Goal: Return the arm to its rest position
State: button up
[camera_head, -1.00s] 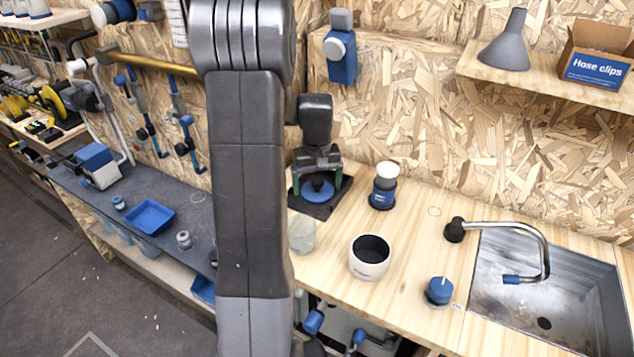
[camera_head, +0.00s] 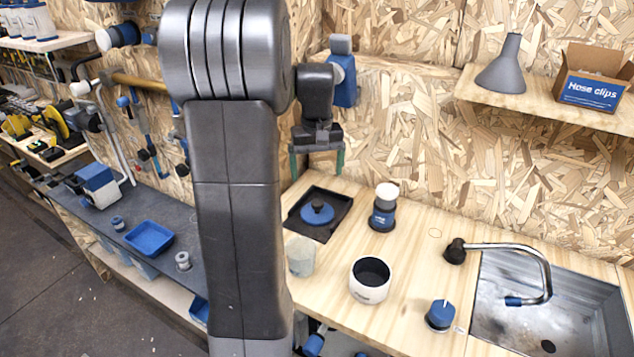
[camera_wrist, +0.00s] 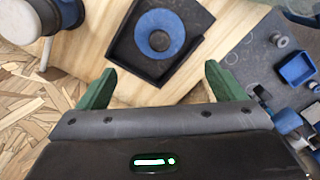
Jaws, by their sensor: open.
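My gripper (camera_head: 316,162) is open and empty, with green fingers spread wide. It hangs above the wooden worktop (camera_head: 418,252), over a black square tray (camera_head: 339,206) that holds a blue round piece with a dark knob (camera_head: 317,212). In the wrist view my gripper (camera_wrist: 155,84) shows its two green fingers apart, with the blue round piece (camera_wrist: 159,33) beyond them, in the tray (camera_wrist: 196,52). My arm rises in front of the head camera and hides part of the bench.
A blue-and-white canister (camera_head: 383,208), a white cup (camera_head: 370,279), a translucent cup (camera_head: 300,256) and a blue knob (camera_head: 440,314) stand on the worktop. A tap (camera_head: 520,250) and sink are at right. A shelf (camera_head: 545,104) with a grey cone and box juts from the wall.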

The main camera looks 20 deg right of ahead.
aim_at(317, 201)
jog(key=shift+r, duration=0.35)
notch_tip(317, 201, down, 12)
jog(key=shift+r, duration=0.1)
jog(key=shift+s+a+r, duration=0.15)
jog(key=shift+s+r, duration=0.05)
jog(key=shift+r, duration=0.95)
